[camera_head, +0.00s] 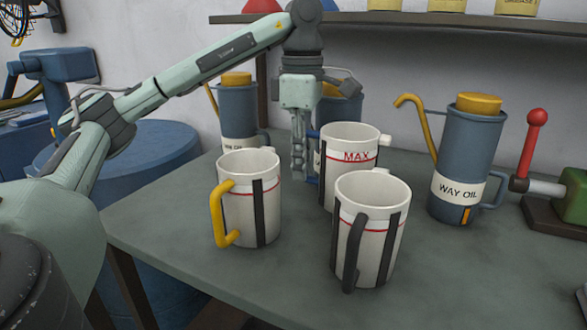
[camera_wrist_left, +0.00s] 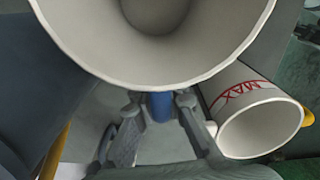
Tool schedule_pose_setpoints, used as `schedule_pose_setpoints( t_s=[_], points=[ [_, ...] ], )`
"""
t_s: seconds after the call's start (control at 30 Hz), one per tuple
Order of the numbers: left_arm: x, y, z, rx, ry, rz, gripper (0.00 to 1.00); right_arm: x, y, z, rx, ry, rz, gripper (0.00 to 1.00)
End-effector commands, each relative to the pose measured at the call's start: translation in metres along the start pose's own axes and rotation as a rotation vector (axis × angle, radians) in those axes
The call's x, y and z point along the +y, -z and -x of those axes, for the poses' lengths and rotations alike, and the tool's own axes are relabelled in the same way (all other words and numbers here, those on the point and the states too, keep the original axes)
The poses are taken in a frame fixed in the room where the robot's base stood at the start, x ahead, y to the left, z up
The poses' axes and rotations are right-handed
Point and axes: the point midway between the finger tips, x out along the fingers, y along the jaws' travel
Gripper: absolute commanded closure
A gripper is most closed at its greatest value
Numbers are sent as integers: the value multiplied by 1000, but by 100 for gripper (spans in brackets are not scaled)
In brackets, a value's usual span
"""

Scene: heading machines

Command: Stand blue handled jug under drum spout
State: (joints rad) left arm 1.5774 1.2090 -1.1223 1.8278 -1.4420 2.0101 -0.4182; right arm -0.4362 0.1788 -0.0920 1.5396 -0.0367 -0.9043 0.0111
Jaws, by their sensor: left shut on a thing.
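The blue handled jug (camera_head: 347,185) is white with a red MAX line and stands upright on the table behind two other jugs. Its blue handle (camera_head: 313,183) is on its left side. My left gripper (camera_head: 299,172) points down there and is shut on this handle. In the left wrist view the blue handle (camera_wrist_left: 158,106) is between the fingers, below the wide open rim (camera_wrist_left: 75,50) of the jug. A blue drum (camera_head: 140,150) stands at the left beyond the table edge. I cannot make out its spout. My right gripper is not in view.
A yellow-handled jug (camera_head: 250,200) and a black-handled jug (camera_head: 373,235) stand close in front. A blue way-oil can (camera_head: 468,150) stands at right, near a red-knobbed lever (camera_head: 533,145). More cans are behind my gripper. A shelf (camera_head: 400,18) runs above. The table's front left (camera_head: 160,225) is clear.

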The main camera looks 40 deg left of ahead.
Motion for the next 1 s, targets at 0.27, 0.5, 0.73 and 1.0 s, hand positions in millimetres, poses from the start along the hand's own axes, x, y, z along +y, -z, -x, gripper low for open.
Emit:
schedule_pose_setpoints(
  t_s=[0.27, 0.5, 0.73, 1.0],
  points=[
    [0, 1, 41, -4, -8, 3, 100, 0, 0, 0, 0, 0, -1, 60],
    [0, 0, 79, -3, -5, 0, 100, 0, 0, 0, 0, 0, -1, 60],
    [0, 0, 107, -1, -2, -1, 100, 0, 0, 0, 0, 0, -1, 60],
    [0, 0, 118, -1, 1, 1, 100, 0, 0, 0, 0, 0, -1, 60]
  ],
)
